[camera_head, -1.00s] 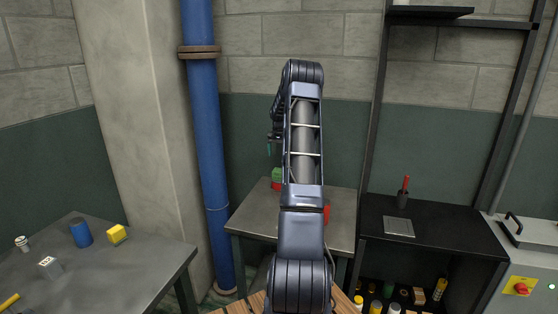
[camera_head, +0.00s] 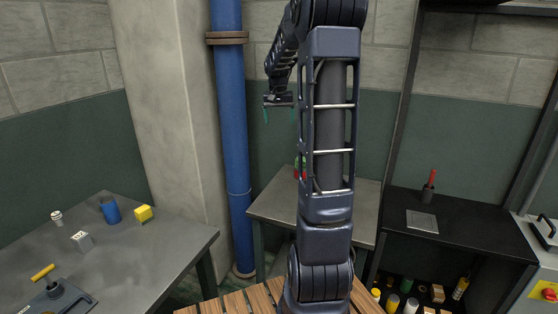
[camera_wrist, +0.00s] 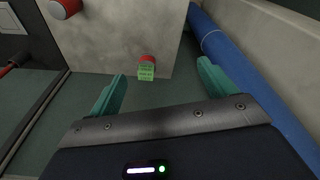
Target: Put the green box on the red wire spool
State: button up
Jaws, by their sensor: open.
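The green box (camera_wrist: 146,74) is on the grey metal table's edge side in the wrist view, overlapping a small red round thing (camera_wrist: 147,58). The box appears to rest on or against it; I cannot tell which. In the head view, the green box (camera_head: 302,162) is mostly hidden behind my arm, with a bit of red below it. A second red round thing (camera_wrist: 65,8) is at the wrist view's top left. I cannot tell which is the wire spool. My gripper (camera_head: 279,115) is open and empty, raised above the table and apart from the box. Its teal fingers (camera_wrist: 160,85) are spread.
The metal table (camera_head: 272,204) has bare surface at its left. A blue pipe (camera_head: 234,150) rises beside it. At right is a black bench (camera_head: 460,228) with a red-handled tool (camera_head: 430,185). A left table (camera_head: 150,255) holds a blue cup and a yellow block.

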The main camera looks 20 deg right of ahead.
jog(key=s+a+r+n+t, duration=0.1)
jog(key=s+a+r, duration=0.1)
jog(key=s+a, duration=0.5)
jog(key=s+a+r+n+t, duration=0.1)
jog(key=s+a+r+n, duration=0.15)
jog(key=s, duration=0.85)
jog(key=s+a+f, duration=0.2)
jog(key=s, duration=0.5)
jog(key=s+a+f+n+t+y, duration=0.1)
jog(key=s+a+f, duration=0.1)
jog(key=s, duration=0.6)
jog(key=shift+s+a+f, duration=0.25)
jog(key=shift+a+f, duration=0.1)
jog(key=shift+f, duration=0.3)
